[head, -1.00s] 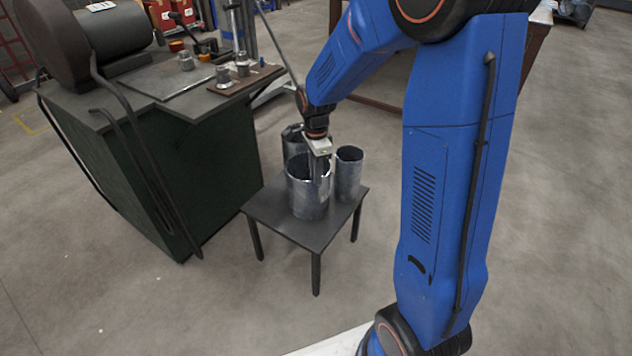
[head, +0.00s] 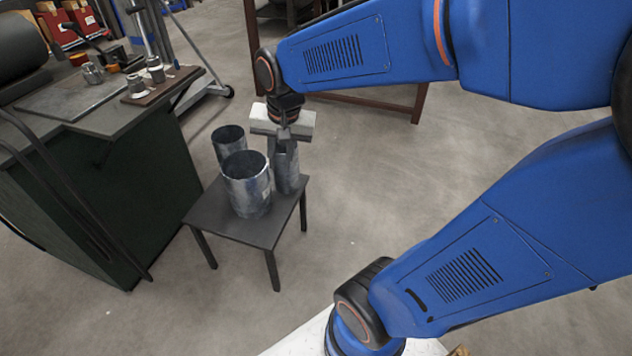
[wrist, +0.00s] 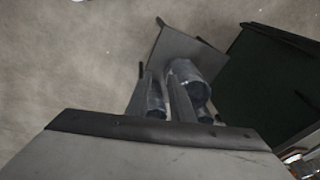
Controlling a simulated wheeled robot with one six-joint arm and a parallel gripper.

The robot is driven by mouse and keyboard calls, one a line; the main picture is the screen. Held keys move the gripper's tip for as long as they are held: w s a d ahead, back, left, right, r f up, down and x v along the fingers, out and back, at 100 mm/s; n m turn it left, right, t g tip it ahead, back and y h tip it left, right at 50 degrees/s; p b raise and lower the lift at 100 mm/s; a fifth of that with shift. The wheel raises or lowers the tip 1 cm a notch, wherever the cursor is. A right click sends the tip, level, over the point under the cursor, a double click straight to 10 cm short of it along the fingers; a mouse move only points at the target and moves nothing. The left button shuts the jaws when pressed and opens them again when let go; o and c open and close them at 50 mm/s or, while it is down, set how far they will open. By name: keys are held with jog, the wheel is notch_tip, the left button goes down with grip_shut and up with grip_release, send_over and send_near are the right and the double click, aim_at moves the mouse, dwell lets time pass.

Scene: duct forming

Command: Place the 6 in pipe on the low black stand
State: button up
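Three grey metal pipes stand upright on the low black stand (head: 200,212). The widest pipe (head: 247,190) is at the front, another pipe (head: 228,142) is at the back left, and a narrower pipe (head: 286,172) is at the right. No size marks are readable, so I cannot tell which is the 6 in pipe. My gripper (head: 285,138) is at the top of the right pipe, with its tips overlapping the rim. In the wrist view grey finger-like bars show near that pipe (wrist: 155,100). Whether they grip it is unclear.
A dark green bench (head: 130,185) with a machine and small metal parts on top stands left of the stand. A brown-legged table (head: 370,100) is behind. The floor in front and right of the stand is clear.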

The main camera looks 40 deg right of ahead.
jog(key=s+r+n+t, duration=0.2)
jog(key=s+n, duration=0.5)
jog(key=s, duration=0.6)
jog(key=shift+s+d+r+n, duration=0.3)
jog(key=shift+s+d+n, duration=0.05)
jog(key=shift+d+n, duration=0.05)
dwell(0.5)
